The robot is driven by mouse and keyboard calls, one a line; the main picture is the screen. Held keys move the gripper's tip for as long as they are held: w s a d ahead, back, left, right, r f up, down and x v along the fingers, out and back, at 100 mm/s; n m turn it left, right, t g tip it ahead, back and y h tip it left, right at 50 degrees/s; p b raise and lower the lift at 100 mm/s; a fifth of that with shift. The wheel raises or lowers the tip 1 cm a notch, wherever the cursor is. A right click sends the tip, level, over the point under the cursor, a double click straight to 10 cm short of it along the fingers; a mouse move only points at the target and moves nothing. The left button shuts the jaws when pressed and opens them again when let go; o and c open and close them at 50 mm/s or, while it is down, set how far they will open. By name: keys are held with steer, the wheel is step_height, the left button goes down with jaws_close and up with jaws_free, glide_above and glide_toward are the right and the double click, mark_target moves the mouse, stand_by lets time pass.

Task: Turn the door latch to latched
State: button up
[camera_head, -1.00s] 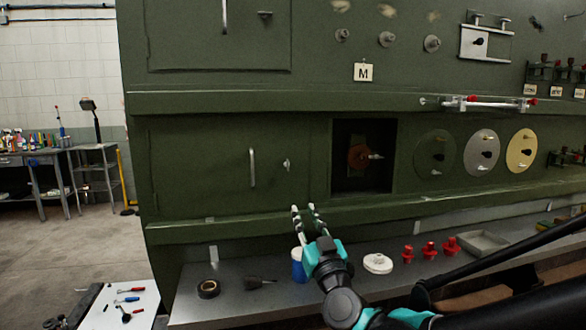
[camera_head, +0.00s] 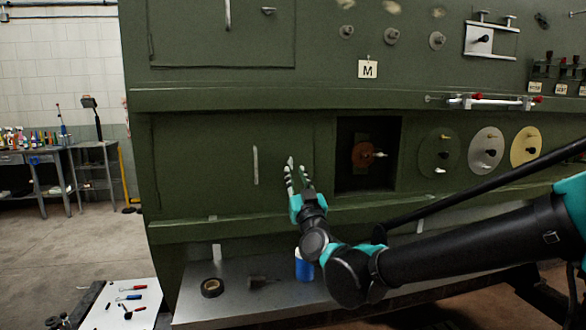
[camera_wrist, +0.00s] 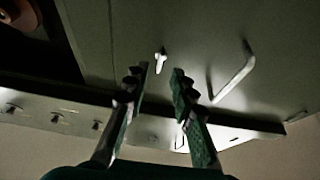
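The lower green door (camera_head: 205,165) carries a pale vertical bar handle (camera_head: 255,165) and a small latch just right of it. In the head view, my gripper (camera_head: 296,168) hides the latch. In the wrist view, the small pale latch (camera_wrist: 160,60) shows on the door panel between and beyond my fingertips (camera_wrist: 159,82), with the bar handle (camera_wrist: 233,76) to its right. My gripper is open, with a clear gap and nothing between the fingers. The fingers appear apart from the latch. I cannot tell the latch's exact angle.
A dark square opening (camera_head: 347,180) with a copper-coloured disc (camera_head: 363,155) is right of the door. A ledge (camera_head: 225,230) runs below it. A blue-and-white container (camera_head: 304,268) and a black tape roll (camera_head: 212,287) stand on the shelf below.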

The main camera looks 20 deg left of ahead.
mark_target(292, 164)
steer(key=shift+x, duration=2)
jaws_close()
